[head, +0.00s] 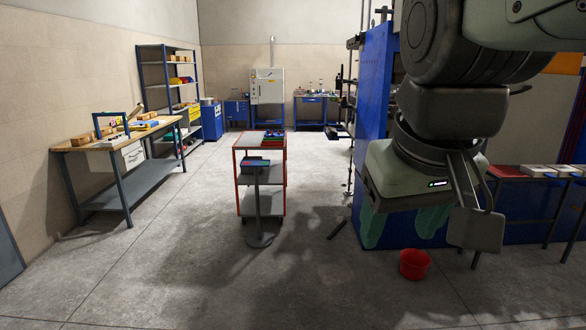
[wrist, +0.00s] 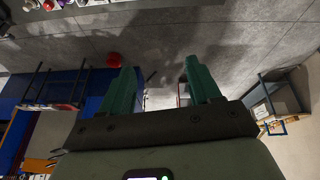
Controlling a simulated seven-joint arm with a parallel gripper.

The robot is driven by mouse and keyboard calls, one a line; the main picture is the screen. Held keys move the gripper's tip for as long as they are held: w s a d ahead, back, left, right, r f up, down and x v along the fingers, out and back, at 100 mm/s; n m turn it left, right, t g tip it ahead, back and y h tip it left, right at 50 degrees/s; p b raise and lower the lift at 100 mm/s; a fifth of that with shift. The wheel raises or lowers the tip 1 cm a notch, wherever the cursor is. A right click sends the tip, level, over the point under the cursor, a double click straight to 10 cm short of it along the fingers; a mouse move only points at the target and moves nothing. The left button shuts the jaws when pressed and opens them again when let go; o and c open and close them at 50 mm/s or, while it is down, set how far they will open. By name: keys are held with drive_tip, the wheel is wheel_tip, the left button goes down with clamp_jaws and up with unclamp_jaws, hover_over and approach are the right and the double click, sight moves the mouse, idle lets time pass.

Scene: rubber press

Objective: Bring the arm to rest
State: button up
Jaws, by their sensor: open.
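My gripper (head: 405,224) hangs from my arm at the right of the head view, with its green fingers pointing down. The fingers are apart and nothing shows between them. My arm links fill the upper right of the head view.
A blue press (head: 372,115) stands close behind my arm. A red bucket (head: 413,265) is on the floor below the gripper. A red-framed cart (head: 238,180) and a small stand (head: 258,215) are mid-floor. A workbench (head: 75,145) lines the left wall. Open floor lies front left.

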drive_tip(key=s+a+f+m+t, duration=0.1)
drive_tip(key=s+f, duration=0.1)
drive_tip(key=s, duration=0.3)
drive_tip(key=shift+s+f, duration=0.25)
drive_tip(key=shift+f, duration=0.15)
idle(0.3)
